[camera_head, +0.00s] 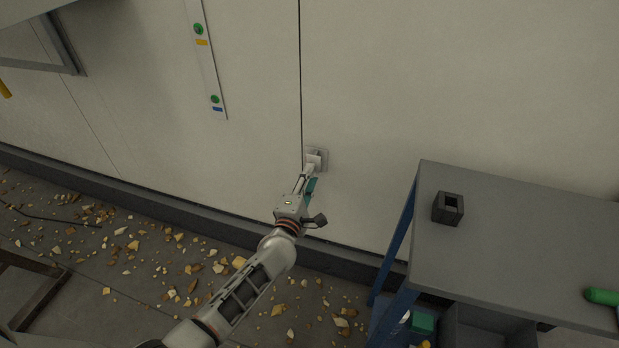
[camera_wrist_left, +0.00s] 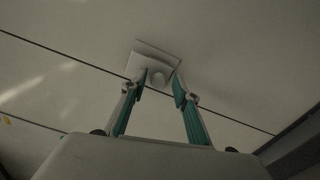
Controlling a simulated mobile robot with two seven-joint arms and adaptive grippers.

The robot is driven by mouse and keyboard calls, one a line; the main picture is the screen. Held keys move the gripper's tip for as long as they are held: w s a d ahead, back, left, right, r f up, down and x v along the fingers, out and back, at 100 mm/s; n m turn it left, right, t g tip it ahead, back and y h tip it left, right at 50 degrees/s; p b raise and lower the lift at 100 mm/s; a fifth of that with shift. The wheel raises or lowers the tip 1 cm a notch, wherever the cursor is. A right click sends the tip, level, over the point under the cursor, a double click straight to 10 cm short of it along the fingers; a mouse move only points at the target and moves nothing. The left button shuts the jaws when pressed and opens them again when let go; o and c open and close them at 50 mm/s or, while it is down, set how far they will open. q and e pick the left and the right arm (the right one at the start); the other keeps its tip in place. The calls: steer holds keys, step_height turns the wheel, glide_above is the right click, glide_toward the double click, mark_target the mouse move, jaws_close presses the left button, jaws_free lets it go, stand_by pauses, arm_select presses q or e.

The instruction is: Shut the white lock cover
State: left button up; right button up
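The lock (camera_head: 322,153) is a small pale plate on the cream wall panel, just right of a dark vertical seam. A white piece, seemingly its cover (camera_head: 314,160), stands out at its lower left; its exact angle is unclear. My left gripper (camera_head: 309,177) is right below the lock, partly in front of it. In the left wrist view the white lock plate (camera_wrist_left: 165,57) lies just beyond the fingertips. The two teal-padded fingers of the left gripper (camera_wrist_left: 161,84) are apart with nothing held between them. I cannot tell whether a finger touches the cover. My right gripper is out of view.
A grey table (camera_head: 530,240) with blue legs stands at the right, with a dark square holder (camera_head: 448,208) and a green object (camera_head: 602,297) on it. A strip with green buttons (camera_head: 207,60) is on the wall. Pale rubble litters the floor below.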

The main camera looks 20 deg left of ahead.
arm_select(q)
steer(key=shift+r, duration=0.1)
steer(key=s, duration=1.2)
steer(key=shift+a, duration=0.2)
